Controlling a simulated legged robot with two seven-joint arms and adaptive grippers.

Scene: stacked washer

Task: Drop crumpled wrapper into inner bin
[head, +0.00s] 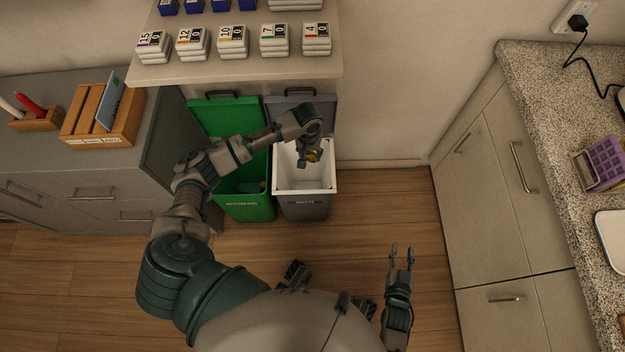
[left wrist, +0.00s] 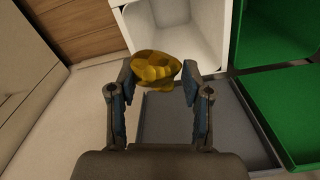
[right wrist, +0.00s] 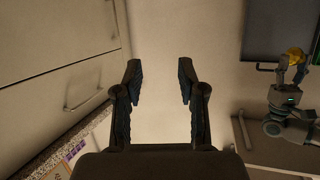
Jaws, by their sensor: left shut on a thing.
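The crumpled wrapper (left wrist: 154,68) is a yellow-gold lump between the fingertips of my left gripper (left wrist: 155,75), which is shut on it. In the head view the wrapper (head: 314,156) shows small beside my left gripper (head: 311,153), over the open grey bin (head: 304,210). The white inner bin (head: 330,189) sits in that grey bin; in the left wrist view its open mouth (left wrist: 222,50) lies just past the wrapper. My right gripper (head: 401,250) is open and empty, away from the bins; its spread fingers also show in the right wrist view (right wrist: 158,80).
A green bin (head: 248,208) with a raised lid stands against the grey bin's left side. A shelf (head: 240,70) with labelled stacks overhangs behind. A grey cabinet (head: 92,206) is at left and a speckled counter (head: 555,120) at right. The floor right of the bins is clear.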

